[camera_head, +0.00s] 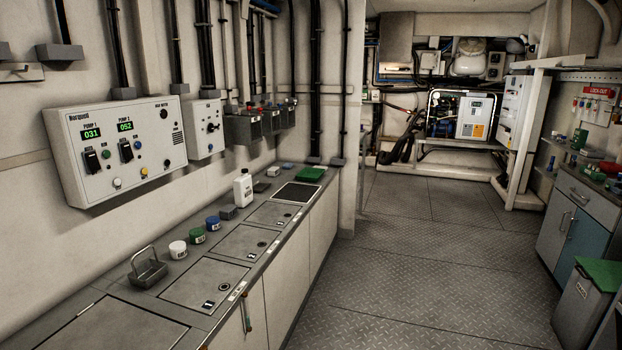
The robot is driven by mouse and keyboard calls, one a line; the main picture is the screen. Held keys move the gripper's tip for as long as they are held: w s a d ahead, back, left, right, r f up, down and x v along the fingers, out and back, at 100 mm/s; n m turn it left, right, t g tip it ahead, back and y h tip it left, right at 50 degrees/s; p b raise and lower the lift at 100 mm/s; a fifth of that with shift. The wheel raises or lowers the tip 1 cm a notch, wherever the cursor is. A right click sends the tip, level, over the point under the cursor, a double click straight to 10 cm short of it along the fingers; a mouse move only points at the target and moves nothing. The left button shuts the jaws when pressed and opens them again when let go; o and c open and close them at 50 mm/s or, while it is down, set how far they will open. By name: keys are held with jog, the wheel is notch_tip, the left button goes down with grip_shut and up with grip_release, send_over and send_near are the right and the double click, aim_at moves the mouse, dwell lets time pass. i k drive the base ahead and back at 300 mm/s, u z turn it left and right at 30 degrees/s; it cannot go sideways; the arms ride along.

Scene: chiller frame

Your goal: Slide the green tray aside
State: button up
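A flat green tray (310,174) lies at the far end of the long grey counter (215,240), close to the wall and pipes. It is just beyond a dark square panel (296,193) set in the counter top. The tray looks small from here, and I cannot tell if anything lies in it. My gripper and arm are not in view.
A white bottle (243,188), several lidded jars including a blue one (213,223), and a wire-handled metal basket (147,267) stand along the counter. Control boxes (126,148) hang above. The floor (420,265) is clear; a green-lidded bin (580,310) stands at right.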

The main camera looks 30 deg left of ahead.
aim_at(308, 174)
jog(key=z, duration=0.1)
jog(key=i, duration=3.8)
jog(key=u, duration=0.3)
jog(key=i, duration=1.75)
jog(key=u, duration=1)
jog(key=i, duration=0.85)
jog(key=u, duration=1.85)
jog(key=i, duration=0.95)
jog(key=u, duration=0.65)
